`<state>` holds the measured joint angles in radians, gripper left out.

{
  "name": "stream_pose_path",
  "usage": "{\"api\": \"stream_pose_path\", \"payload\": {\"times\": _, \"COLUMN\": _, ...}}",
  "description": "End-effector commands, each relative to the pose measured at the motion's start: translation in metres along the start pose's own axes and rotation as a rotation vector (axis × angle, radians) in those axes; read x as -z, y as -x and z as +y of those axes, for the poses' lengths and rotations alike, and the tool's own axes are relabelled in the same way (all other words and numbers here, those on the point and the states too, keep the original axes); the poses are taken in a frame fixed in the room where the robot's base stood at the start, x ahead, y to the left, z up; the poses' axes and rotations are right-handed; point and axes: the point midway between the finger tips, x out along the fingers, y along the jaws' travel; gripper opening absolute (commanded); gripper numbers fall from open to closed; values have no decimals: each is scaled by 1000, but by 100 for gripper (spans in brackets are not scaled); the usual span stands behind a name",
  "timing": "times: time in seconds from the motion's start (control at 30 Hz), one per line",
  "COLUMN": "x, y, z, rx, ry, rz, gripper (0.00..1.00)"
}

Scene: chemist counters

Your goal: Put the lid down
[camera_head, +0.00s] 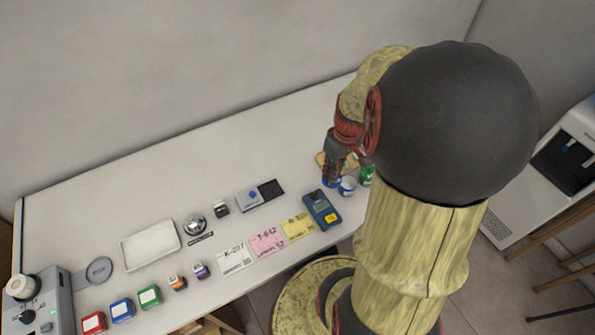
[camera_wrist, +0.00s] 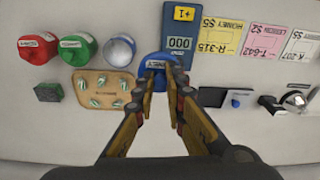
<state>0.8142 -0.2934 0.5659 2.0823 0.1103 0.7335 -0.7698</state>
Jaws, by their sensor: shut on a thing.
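My gripper (camera_wrist: 160,72) is shut on a blue lid with a white label (camera_wrist: 157,63), which sits between the fingertips in the wrist view. In the head view the blue lid (camera_head: 330,182) shows low under my gripper (camera_head: 333,172), close to the counter. I cannot tell whether it touches the counter. An open jar with a pale inside (camera_wrist: 118,50) stands beside the lid; it also shows in the head view (camera_head: 347,187).
A green canister (camera_wrist: 77,49) and a red canister (camera_wrist: 38,48) stand beyond the open jar. A wooden board with several small pieces (camera_wrist: 103,90) lies close to the lid. A blue device (camera_wrist: 180,42) lies on its other side. The counter toward the wall (camera_head: 285,125) is bare.

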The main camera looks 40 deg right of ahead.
Motion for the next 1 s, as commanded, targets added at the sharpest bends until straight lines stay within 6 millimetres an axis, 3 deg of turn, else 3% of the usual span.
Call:
{"api": "stream_pose_path", "payload": {"times": 0.17, "x": 25, "y": -16, "z": -1, "rx": 1, "ry": 16, "rz": -2, "gripper": 0}}
{"api": "stream_pose_path", "payload": {"times": 0.47, "x": 89, "y": -53, "z": -3, "rx": 1, "ry": 15, "rz": -2, "gripper": 0}}
{"api": "stream_pose_path", "payload": {"times": 0.7, "x": 114, "y": -93, "z": -2, "rx": 0, "ry": 11, "rz": -1, "gripper": 0}}
{"api": "stream_pose_path", "payload": {"times": 1.0, "x": 127, "y": -111, "z": -2, "rx": 0, "ry": 11, "rz": -1, "gripper": 0}}
